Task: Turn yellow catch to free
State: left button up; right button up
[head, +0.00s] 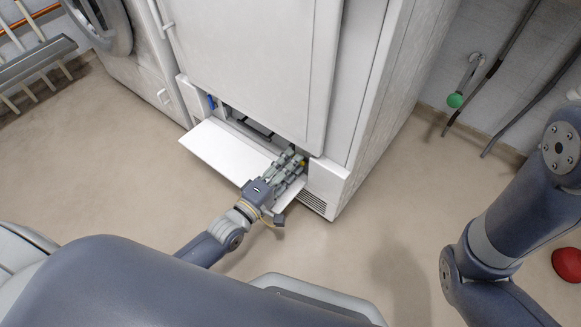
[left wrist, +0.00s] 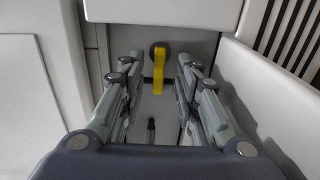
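The yellow catch (left wrist: 158,72) is a narrow upright tab below a dark round pivot, inside the recess at the bottom of the white machine. In the head view only a small bit of yellow (head: 302,163) shows past the fingers. My left gripper (head: 292,161) reaches into the opening above the lowered flap. In the left wrist view my left gripper (left wrist: 157,65) is open, one finger on each side of the catch, with gaps visible. My right arm (head: 500,220) is at the right; its gripper is out of view.
The white flap (head: 225,150) is folded down in front of the recess. A blue part (head: 211,103) sits at the recess's left end. A vented panel (head: 318,190) borders it on the right. A red round object (head: 567,264) lies on the floor at far right. The floor in front is clear.

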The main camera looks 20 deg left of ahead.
pick_arm(q)
jog(key=shift+w+d, duration=0.1)
jog(key=shift+w, duration=0.1)
grip_shut()
jog(key=shift+r, duration=0.1)
